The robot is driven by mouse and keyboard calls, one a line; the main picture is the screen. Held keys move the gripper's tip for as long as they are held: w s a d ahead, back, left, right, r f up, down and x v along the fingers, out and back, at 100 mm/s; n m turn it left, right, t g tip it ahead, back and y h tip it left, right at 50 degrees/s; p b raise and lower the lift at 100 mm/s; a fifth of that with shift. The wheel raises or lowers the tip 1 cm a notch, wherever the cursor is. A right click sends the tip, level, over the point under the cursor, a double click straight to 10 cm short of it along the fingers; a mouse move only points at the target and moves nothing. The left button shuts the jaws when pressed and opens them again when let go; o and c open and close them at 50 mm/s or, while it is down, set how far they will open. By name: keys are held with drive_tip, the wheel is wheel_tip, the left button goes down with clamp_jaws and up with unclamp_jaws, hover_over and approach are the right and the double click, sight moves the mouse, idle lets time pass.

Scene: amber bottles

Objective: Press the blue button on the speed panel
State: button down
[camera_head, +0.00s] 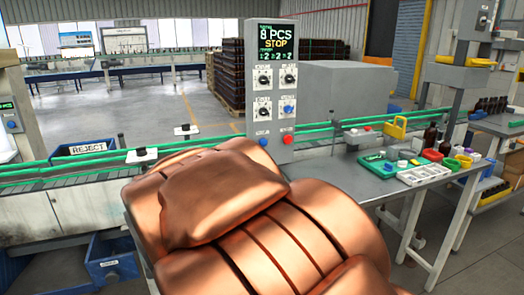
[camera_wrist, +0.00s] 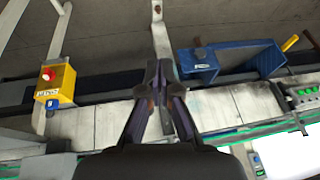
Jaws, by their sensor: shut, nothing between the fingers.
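A grey panel (camera_head: 257,52) stands behind the conveyor in the head view, its screen reading "8 PCS STOP". It has several dials, a blue button (camera_head: 263,142) at lower left and a red button (camera_head: 287,139) at lower right. A second small panel with a green readout and a blue button (camera_head: 12,125) is at the far left edge. I cannot read which is the speed panel. My gripper (camera_wrist: 160,68) is shut and empty above the conveyor in the wrist view. In the head view my copper arm hides it.
The conveyor (camera_wrist: 105,120) with green rails crosses below my gripper. A yellow box with a red button (camera_wrist: 47,75) is at left, and a blue bin (camera_wrist: 197,64) is at right. A side table (camera_head: 385,185) holds trays and bottles.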

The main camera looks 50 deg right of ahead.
drive_tip(key=w+d+r+m+t+h+b, duration=0.1)
drive_tip(key=w+d+m+t+h+b, duration=0.2)
drive_tip(key=w+d, duration=0.8)
drive_tip(key=m+h+b, duration=0.4)
drive_tip(key=m+h, duration=0.6)
drive_tip(key=h, duration=0.1)
approach(263, 142)
drive_tip(key=a+f, duration=0.5)
drive_tip(key=s+d+r+m+g+h+b, duration=0.1)
drive_tip(key=s+d+r+m+g+h, duration=0.2)
drive_tip(key=s+d, duration=0.3)
drive_tip(key=shift+d+r+m+g+h+b, duration=0.2)
drive_tip(key=shift+d+m+g+h+b, duration=0.15)
drive_tip(key=shift+h, duration=0.35)
drive_tip(key=shift+w+d+p, duration=0.8)
drive_tip(key=shift+w+p, duration=0.35)
drive_tip(key=shift+w, duration=0.05)
drive_tip(key=shift+w+d+p, duration=0.8)
drive_tip(key=shift+w+p, duration=0.3)
drive_tip(key=shift+w, duration=0.15)
drive_tip(key=shift+w+d+p, duration=0.75)
drive_tip(key=shift+w+p, duration=0.4)
drive_tip(key=shift+w, duration=0.05)
drive_tip(key=shift+w+d, duration=0.1)
drive_tip(key=shift+w, duration=0.05)
